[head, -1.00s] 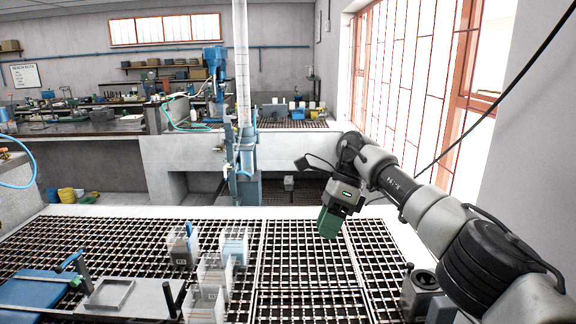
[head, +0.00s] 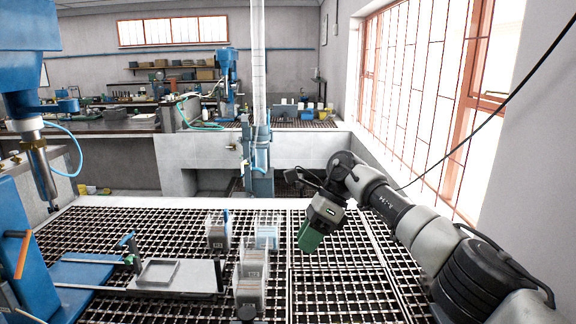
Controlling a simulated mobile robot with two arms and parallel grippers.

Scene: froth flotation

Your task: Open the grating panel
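The grating panel (head: 345,297) is a framed rectangle of dark square mesh at the front right of the grated bench top. It lies flat, level with the grating around it, and its near edge is cut off by the picture. My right gripper (head: 308,242), with green fingers, points down above the grating just beyond the panel's far left part. It appears empty and apart from the mesh. The gap between its fingers cannot be made out. My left gripper is out of view.
Clear containers with labelled cards (head: 253,262) stand on the grating left of the panel. A blue machine (head: 35,240) with a grey plate and tray (head: 160,272) is farther left. A blue post with a clear column (head: 258,150) stands behind. A barred window (head: 425,90) is at right.

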